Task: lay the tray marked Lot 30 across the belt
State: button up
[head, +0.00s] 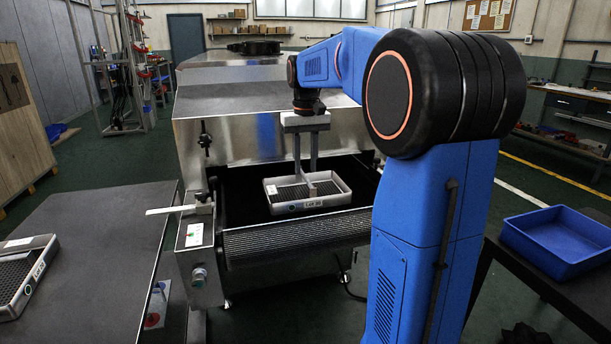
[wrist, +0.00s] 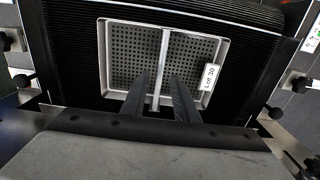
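The light grey tray marked Lot 30 (head: 338,199) lies flat on the dark belt (head: 258,206) in front of the dryer mouth, its long side running across the belt. In the wrist view the tray (wrist: 104,60) shows a perforated dark floor, a pale bar (wrist: 161,52) across its middle and a Lot 30 label (wrist: 209,78). My gripper (head: 305,178) is over the tray, pointing down. In the wrist view its fingers (wrist: 160,80) stand apart, one on each side of the bar, with gaps showing. Whether the fingertips are below the bar's top is hard to tell.
A second grey tray (head: 50,247) lies on the dark table (head: 110,235) at left; its label is too small to read. A blue bin (head: 560,262) stands on the right table. The steel dryer hood (head: 235,135) rises behind the belt. A control panel (head: 195,234) sits left of the belt.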

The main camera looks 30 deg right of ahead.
notch_tip(320, 180, up, 7)
dwell(0.3)
jog(key=s+a+f+n+t, duration=0.1)
jog(key=s+a+f, duration=0.4)
jog(key=s, duration=0.5)
jog(key=s+a+f+n+t, duration=0.1)
jog(key=s+a+f+t, duration=0.1)
jog(key=s+a+f, duration=0.3)
jog(key=s+a+f+n+t, duration=0.1)
jog(key=s+a+f, duration=0.4)
jog(key=s+f, duration=0.6)
jog(key=s, duration=0.4)
jog(key=shift+a+t, duration=0.4)
jog(key=shift+s, duration=0.2)
